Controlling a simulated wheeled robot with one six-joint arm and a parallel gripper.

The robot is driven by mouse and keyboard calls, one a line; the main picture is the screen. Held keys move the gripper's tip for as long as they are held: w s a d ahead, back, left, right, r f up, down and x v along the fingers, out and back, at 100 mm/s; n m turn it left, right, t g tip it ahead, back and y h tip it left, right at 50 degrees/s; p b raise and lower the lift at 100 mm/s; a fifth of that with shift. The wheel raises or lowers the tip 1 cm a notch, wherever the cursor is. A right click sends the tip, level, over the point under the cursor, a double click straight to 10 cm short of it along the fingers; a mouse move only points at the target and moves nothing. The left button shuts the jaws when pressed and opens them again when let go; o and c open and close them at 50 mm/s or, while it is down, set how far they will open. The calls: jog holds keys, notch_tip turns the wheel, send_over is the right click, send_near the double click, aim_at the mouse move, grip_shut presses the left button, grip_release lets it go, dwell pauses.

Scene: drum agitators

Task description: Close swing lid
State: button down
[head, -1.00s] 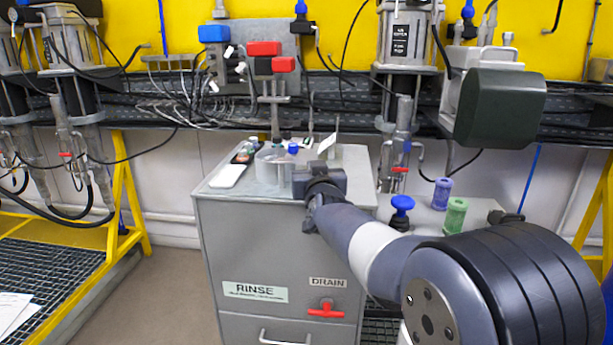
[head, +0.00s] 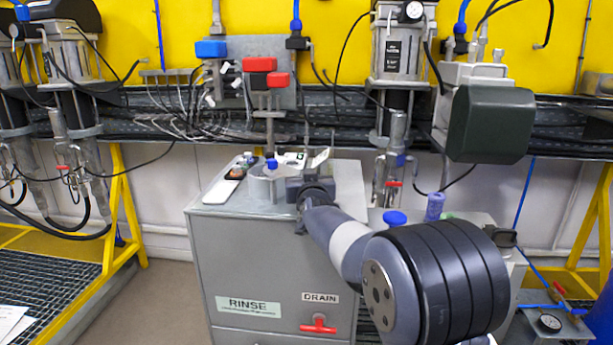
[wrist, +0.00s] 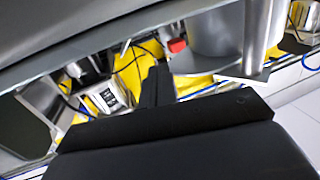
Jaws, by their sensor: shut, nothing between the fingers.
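A round metal pot (head: 262,190) stands on top of the grey RINSE cabinet (head: 265,265). I cannot make out a swing lid for certain; a pale plate (head: 320,159) stands tilted up just behind my gripper. My gripper (wrist: 157,85) is shut and empty. In the head view it is at the cabinet top, right of the pot, with its fingers hidden by my own wrist. In the wrist view a metal cylinder (wrist: 215,30) and a flat metal edge lie close to the right of the fingers; I cannot tell whether they touch.
A white tray (head: 220,191) and small bottles stand left of the pot. A red drain valve (head: 318,324) is on the cabinet front. A purple bottle (head: 435,206) and a blue cap (head: 395,218) stand right. A dark green box (head: 490,125) hangs above. Floor is free at left.

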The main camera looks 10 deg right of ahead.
jog(key=shift+w+a, duration=0.1)
jog(key=shift+w, duration=0.2)
dwell(0.5)
